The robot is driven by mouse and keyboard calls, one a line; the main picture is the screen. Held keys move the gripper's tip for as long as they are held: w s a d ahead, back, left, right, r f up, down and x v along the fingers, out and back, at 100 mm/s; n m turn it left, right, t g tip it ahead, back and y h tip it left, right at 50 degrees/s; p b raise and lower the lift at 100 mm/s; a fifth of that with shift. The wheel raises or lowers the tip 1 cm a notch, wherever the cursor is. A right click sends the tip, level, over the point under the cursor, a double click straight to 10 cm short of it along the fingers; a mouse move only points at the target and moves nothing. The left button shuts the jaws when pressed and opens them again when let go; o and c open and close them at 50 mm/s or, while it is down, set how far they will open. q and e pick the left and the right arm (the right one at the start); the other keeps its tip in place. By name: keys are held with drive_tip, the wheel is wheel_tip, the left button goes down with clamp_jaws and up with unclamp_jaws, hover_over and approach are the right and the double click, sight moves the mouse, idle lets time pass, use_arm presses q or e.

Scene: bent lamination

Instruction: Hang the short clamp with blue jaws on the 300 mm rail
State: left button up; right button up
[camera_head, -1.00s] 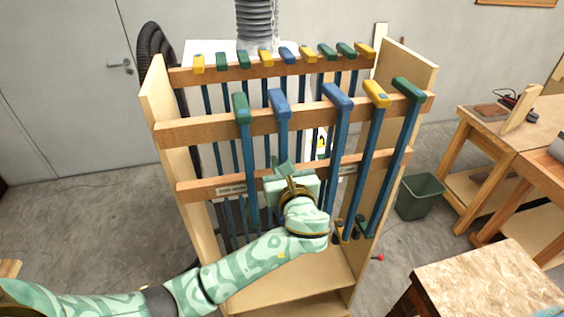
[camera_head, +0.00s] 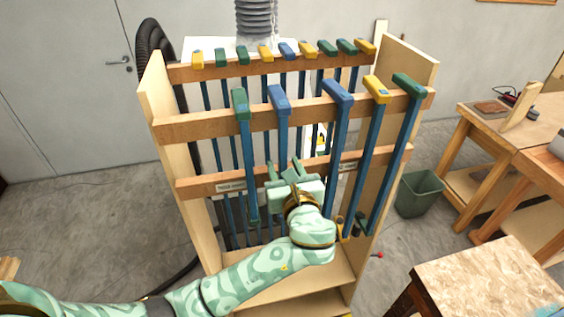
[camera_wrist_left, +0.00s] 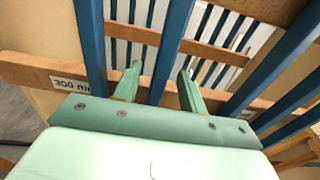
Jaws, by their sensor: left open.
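Two front-row clamps on the rack have blue jaws, one left of middle (camera_head: 279,100) and one right of it (camera_head: 338,95). Both hang from the upper front rail (camera_head: 195,128). The lower front rail (camera_head: 255,178) bears small labels; the left label reads 300 mm, partly cut, in the left wrist view (camera_wrist_left: 70,84). My left gripper (camera_head: 284,170) is open at the lower rail, in front of the left blue-jawed clamp. In the left wrist view its fingers (camera_wrist_left: 160,82) stand either side of a blue bar (camera_wrist_left: 170,50). The bar's lower end is hidden behind the hand.
Green-jawed clamps (camera_head: 241,104) (camera_head: 408,86) and a yellow-jawed one (camera_head: 377,90) hang close by in front. Several clamps hang on the back rail (camera_head: 213,72). A green bin (camera_head: 419,194) and workbenches (camera_head: 515,125) stand to the right.

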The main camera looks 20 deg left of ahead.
use_arm(q)
drive_tip(key=b+v, duration=0.2)
drive_tip(key=v, duration=1.1)
drive_tip(key=shift+s, duration=0.25)
drive_tip(key=shift+d+r, duration=0.1)
drive_tip(key=shift+d, duration=0.05)
